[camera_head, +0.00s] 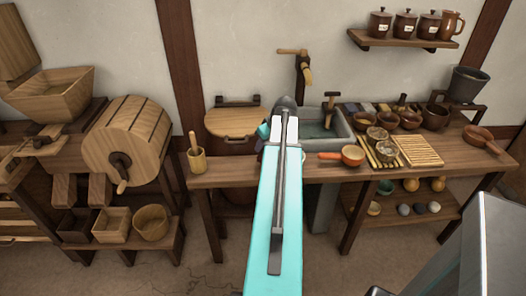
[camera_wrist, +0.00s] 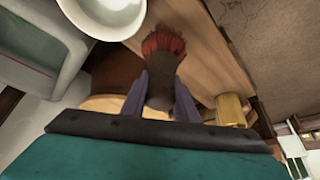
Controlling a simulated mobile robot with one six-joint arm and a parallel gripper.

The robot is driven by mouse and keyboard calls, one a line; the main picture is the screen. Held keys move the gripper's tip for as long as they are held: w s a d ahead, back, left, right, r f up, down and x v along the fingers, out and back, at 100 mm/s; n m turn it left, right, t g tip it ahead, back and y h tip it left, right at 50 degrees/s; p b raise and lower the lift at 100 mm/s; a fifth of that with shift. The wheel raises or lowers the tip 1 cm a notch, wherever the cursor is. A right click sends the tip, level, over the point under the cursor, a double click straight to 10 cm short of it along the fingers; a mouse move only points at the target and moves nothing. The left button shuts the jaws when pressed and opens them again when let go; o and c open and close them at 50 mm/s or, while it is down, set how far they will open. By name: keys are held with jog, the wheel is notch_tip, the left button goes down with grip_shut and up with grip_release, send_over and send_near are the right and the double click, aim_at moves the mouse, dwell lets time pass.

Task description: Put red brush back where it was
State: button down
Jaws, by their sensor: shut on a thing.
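The red brush (camera_wrist: 162,42) shows in the wrist view, with red bristles and a dark body. My gripper (camera_wrist: 160,88) is shut on its dark body, with one grey-purple finger on each side. The bristles point away from my gripper, over or near the wooden table top (camera_wrist: 205,55); I cannot tell whether they touch it.
A pale bowl (camera_wrist: 105,14) is close to the brush in the wrist view, and a yellowish wooden cup (camera_wrist: 231,109) is on the other side.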

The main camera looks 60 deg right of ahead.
dwell(0.3)
jog(key=shift+f+p, duration=0.45)
jog(key=shift+f, duration=1.25)
jog(key=shift+f, duration=0.15)
jog(key=c, duration=1.4)
grip_release()
jog(key=shift+r, duration=0.2)
jog(key=b+v, duration=0.2)
jog(key=v, duration=1)
jog(key=shift+f, duration=0.1)
